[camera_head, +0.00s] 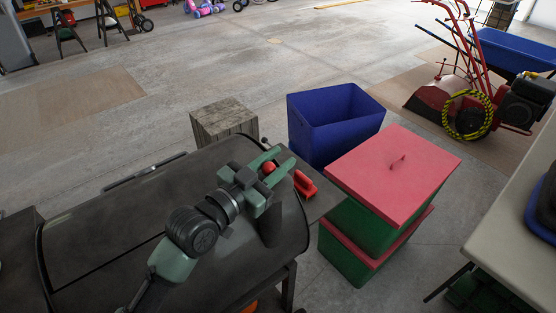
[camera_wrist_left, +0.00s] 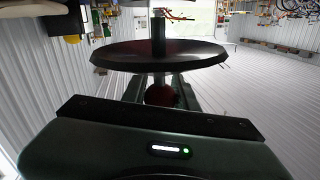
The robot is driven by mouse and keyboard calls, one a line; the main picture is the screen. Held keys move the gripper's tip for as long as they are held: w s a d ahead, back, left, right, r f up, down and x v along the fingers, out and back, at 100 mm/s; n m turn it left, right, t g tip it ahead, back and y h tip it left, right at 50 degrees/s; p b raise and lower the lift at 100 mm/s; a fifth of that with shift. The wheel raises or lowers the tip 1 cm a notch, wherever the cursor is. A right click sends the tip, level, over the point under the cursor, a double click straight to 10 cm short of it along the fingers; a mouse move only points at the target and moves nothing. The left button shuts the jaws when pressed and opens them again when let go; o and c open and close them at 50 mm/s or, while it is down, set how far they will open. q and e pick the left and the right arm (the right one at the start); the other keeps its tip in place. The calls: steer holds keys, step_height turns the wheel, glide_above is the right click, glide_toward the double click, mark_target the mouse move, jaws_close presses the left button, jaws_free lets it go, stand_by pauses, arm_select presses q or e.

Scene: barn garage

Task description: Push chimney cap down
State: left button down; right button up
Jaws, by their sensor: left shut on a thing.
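The chimney cap (camera_wrist_left: 110,55) is a dark round disc on a thin stem in the left wrist view, where the room appears upside down. A red ball knob (camera_wrist_left: 159,94) sits against its knob side, and a length of stem shows on the other side. My left gripper (camera_head: 276,164) is over the black smoker (camera_head: 125,225) and shut on the red knob, which also shows between its fingers in the head view (camera_head: 269,167). The cap is hidden or cannot be made out in the head view. My right gripper is not in view.
A red object (camera_head: 305,184) lies on the smoker's side shelf (camera_head: 325,200). A wooden block (camera_head: 224,122), a blue bin (camera_head: 335,115) and stacked green bins with pink lids (camera_head: 393,175) stand close by. A pale table (camera_head: 515,200) is at right. Open floor lies behind.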

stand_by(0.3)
arm_select(q)
step_height(320, 180, down, 4)
steer(key=b, duration=0.2)
steer(key=shift+r+b, duration=0.15)
steer(key=shift+b, duration=0.2)
steer(key=c, duration=1.2)
jaws_free()
steer(key=shift+o, duration=0.5)
steer(key=shift+w+d, duration=0.1)
